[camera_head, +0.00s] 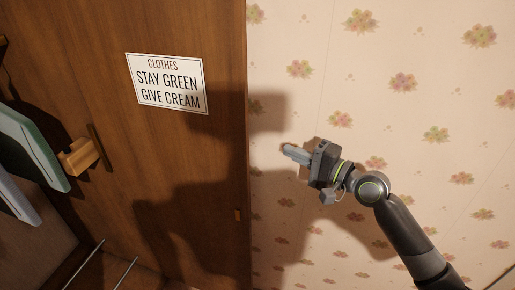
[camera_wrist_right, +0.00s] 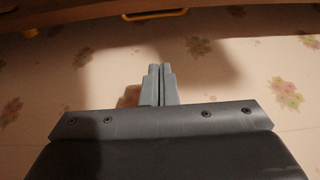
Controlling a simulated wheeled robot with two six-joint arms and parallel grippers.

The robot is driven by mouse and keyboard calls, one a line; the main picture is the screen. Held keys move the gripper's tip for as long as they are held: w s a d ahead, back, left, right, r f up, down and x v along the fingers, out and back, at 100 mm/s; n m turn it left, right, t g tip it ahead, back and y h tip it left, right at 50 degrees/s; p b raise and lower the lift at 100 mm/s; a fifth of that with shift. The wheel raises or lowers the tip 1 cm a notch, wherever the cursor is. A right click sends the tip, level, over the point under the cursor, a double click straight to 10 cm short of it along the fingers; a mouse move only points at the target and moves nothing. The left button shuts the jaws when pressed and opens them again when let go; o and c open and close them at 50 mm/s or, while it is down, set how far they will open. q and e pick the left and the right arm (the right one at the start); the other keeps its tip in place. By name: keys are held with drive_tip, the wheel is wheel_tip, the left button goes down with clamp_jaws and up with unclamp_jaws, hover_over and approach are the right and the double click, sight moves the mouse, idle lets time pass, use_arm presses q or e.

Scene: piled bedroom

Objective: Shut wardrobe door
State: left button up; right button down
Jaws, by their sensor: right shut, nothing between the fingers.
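The brown wooden wardrobe door (camera_head: 185,150) fills the left of the head view, with a white sign reading "CLOTHES STAY GREEN GIVE CREAM" (camera_head: 167,84) on it. I cannot tell how far the door is swung. My right gripper (camera_head: 288,151) is shut and empty, in front of the flowered wall, right of the door's edge and apart from it. Its closed fingers also show in the right wrist view (camera_wrist_right: 159,70). My left gripper is out of view.
Thin metal rods (camera_head: 85,262) show at the lower left. The flowered wall (camera_head: 400,130) is bare on the right. A yellow item (camera_wrist_right: 155,14) lies at the top of the wrist view.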

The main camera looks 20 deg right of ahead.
drive_tip(key=p+x, duration=0.2)
drive_tip(key=x, duration=0.8)
drive_tip(key=shift+a, duration=0.1)
drive_tip(key=s, duration=0.1)
drive_tip(key=s+a+p, duration=0.2)
drive_tip(key=shift+s+f, duration=0.1)
drive_tip(key=shift+s, duration=0.25)
